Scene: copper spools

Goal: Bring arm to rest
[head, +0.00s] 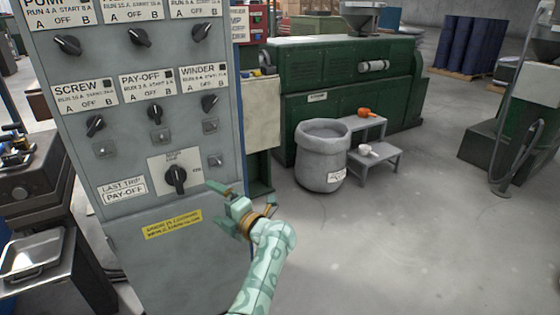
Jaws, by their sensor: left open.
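My left gripper (236,203) is pale green and open, with nothing seen between its fingers. It is in front of the lower right part of a grey control cabinet (190,254). One finger points up and left, near the large black rotary knob (175,178) on the panel; whether it touches the panel cannot be told. My left arm (265,270) comes up from the bottom edge of the head view. My right gripper is not in view.
Several smaller knobs, such as the one under PAY-OFF (155,113), sit higher on the panel. A grey bin (322,165) and a grey step stool (377,160) stand before a green machine (350,85). A metal tray (32,256) is at lower left.

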